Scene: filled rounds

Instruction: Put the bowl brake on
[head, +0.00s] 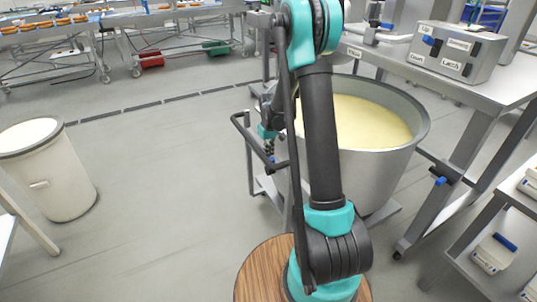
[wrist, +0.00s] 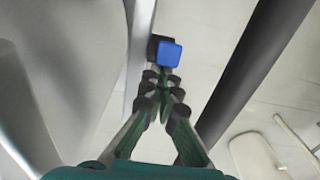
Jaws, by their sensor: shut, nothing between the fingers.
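The large metal bowl (head: 380,175), filled with pale yellow batter, stands on a wheeled frame behind my arm in the head view. The dark frame handle (head: 247,130) sticks out on its left. In the wrist view a blue pad on a dark mount (wrist: 168,53), which looks like the bowl brake, lies just beyond my fingertips. I cannot tell whether they touch it. My gripper (wrist: 165,85) is shut and empty, pointing down at the bowl's left side. It also shows small in the head view (head: 269,152), partly hidden by my arm.
A dark bar (wrist: 255,65) runs close to the right of my fingers, and a grey metal surface (wrist: 75,60) is on the left. A white bin (head: 65,185) stands far left. A steel table (head: 400,55) is at right. The floor between bin and bowl is clear.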

